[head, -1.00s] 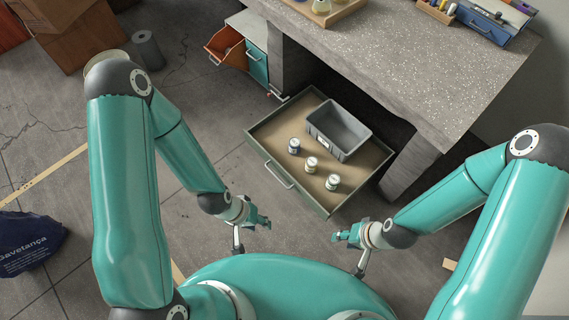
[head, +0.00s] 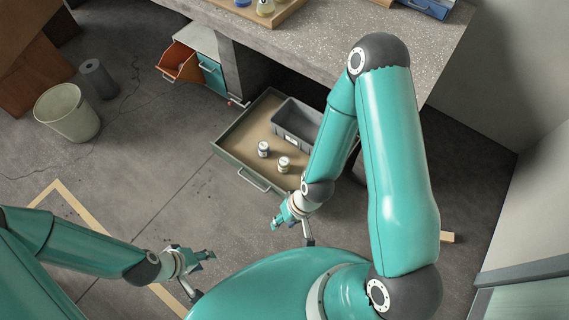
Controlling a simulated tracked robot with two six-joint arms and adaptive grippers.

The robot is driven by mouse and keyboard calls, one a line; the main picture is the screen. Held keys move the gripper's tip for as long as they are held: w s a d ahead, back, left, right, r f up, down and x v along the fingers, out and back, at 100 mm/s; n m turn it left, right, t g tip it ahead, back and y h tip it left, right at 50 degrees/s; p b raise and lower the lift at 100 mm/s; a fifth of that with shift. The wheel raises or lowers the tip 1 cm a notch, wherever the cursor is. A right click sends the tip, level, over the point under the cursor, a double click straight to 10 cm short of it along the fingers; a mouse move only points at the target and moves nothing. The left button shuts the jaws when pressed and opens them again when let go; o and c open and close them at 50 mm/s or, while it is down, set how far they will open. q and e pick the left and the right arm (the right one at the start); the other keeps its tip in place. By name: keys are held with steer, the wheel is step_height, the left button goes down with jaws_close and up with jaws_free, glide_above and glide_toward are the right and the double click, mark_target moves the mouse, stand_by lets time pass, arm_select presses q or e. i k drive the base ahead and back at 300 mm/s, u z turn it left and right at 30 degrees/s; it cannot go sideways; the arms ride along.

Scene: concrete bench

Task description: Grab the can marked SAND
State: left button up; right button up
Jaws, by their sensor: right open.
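An open drawer (head: 232,155) under the bench holds a grey bin and small pale-lidded cans. Two cans show: one with a dark label (head: 263,149) and one with a light label (head: 284,165). Their lettering is too small to read, so I cannot tell which is marked SAND. The third can seen earlier is hidden behind my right arm. My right gripper (head: 278,222) is open and empty, in front of the drawer's near right corner in the picture. My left gripper (head: 207,256) is lower left, away from the drawer; its jaw opening is unclear.
The grey bin (head: 290,137) is partly covered by my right arm. The concrete bench (head: 330,50) stands above the drawer. An orange open drawer (head: 180,63), a pale bucket (head: 67,112) and a dark roll (head: 98,79) are at left. The floor before the drawer is clear.

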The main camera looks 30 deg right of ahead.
mark_target(283, 162)
steer(key=u, duration=0.1)
steer(key=i, duration=1)
steer(key=z, duration=0.1)
